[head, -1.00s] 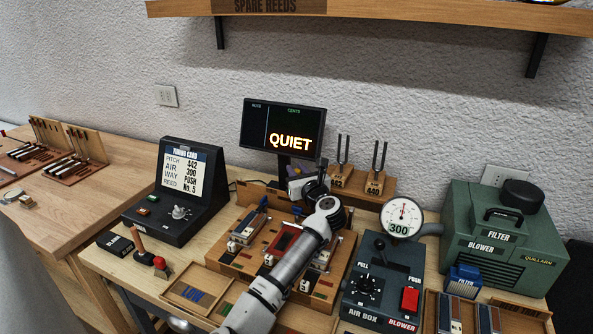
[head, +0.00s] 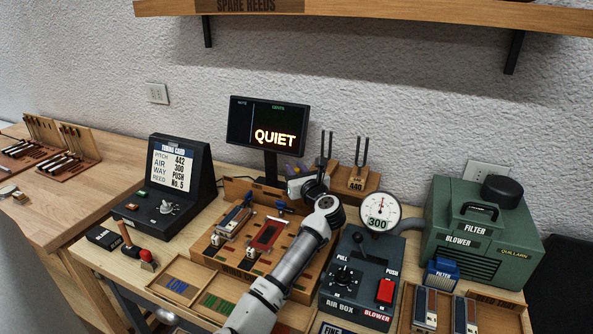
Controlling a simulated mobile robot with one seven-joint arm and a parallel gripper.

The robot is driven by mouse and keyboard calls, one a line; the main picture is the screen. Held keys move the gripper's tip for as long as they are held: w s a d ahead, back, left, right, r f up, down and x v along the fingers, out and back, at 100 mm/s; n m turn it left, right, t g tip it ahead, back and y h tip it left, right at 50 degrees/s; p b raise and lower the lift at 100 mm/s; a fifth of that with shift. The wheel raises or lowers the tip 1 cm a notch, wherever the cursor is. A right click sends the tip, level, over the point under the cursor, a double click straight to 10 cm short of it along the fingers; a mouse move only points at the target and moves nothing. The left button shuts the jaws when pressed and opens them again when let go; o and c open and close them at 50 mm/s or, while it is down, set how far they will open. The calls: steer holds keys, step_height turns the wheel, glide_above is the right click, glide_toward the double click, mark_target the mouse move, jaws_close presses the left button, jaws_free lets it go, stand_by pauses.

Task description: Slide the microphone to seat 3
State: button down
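The wooden reed board (head: 208,246) lies in the middle of the bench, with reeds in its left part and a red-framed slot (head: 267,234) at its middle. My arm crosses the board's right part and covers the seat there. My gripper (head: 300,188) is at the board's back edge, in front of the tuning forks. Its fingertips are too small and covered to read. I cannot make out the microphone; it may be hidden by my gripper. A small blue part (head: 284,207) stands on the board left of my wrist.
Tuning forks on a wooden block (head: 357,184) stand close behind my wrist. The monitor (head: 269,126) reads QUIET. The air box (head: 345,300) with its 300 gauge (head: 379,212) is close on the right. The tuning card console (head: 172,186) is at left.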

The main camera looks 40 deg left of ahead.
steer(key=c, duration=1.3)
jaws_free()
steer(key=p+v, duration=0.2)
steer(key=v, duration=1.2)
steer(key=shift+o, duration=0.2)
steer(key=shift+a, duration=0.1)
